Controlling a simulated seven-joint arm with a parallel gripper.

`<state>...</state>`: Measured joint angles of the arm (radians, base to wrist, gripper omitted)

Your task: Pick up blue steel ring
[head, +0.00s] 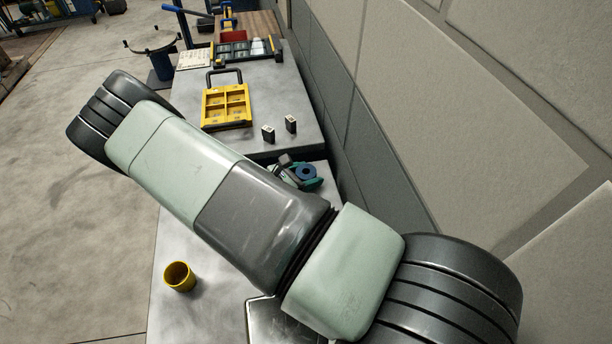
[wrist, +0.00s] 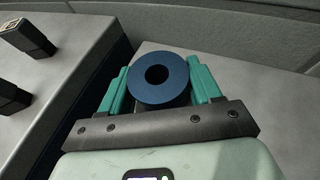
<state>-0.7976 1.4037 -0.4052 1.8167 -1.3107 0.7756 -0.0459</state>
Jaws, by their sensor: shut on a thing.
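The blue steel ring (wrist: 158,80) is a thick dark-blue disc with a round hole through its middle. In the wrist view it sits between the two teal fingers of my gripper (wrist: 158,88), which are shut on its left and right sides. In the head view the blue ring (head: 306,172) shows small beyond my arm, with my gripper (head: 299,174) around it. My arm hides part of the gripper and the bench below it. I cannot tell whether the ring touches the surface under it.
Two small dark blocks (head: 268,133) (head: 291,123) stand on the farther bench, beside a yellow divided tray (head: 226,105). A yellow cup (head: 179,276) stands on the near bench. A gap separates the benches. A panelled wall (head: 440,90) runs close along the right.

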